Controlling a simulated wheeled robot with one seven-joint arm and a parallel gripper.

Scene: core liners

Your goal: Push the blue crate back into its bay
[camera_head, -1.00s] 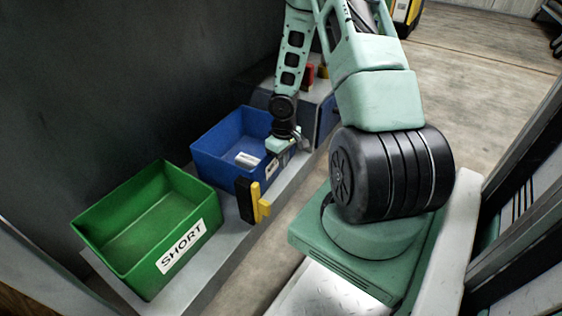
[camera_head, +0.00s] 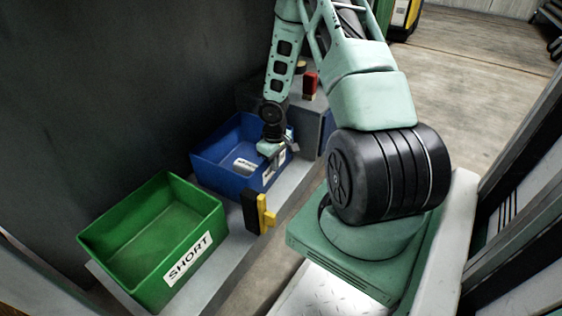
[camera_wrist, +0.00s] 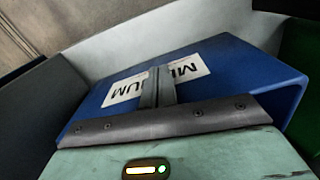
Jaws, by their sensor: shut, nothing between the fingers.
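The blue crate (camera_head: 212,172) stands on the grey ledge, with its open top up and a pale label inside. My gripper (camera_head: 285,147) is at its front right side, low on the arm's end. In the wrist view my shut fingers (camera_wrist: 158,85) are empty and lie in front of the crate's labelled face (camera_wrist: 225,75), overlapping the white MEDIUM label. They look very close to or touching that face; I cannot tell which. Part of the crate's front is hidden behind my gripper in the head view.
A green crate (camera_head: 125,232) labelled SHORT stands on the ledge (camera_head: 225,262) at lower left. A black and yellow block (camera_head: 258,212) sits at the ledge's front edge. A dark wall (camera_head: 110,90) rises behind. A red item (camera_head: 310,83) stands beyond the blue crate.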

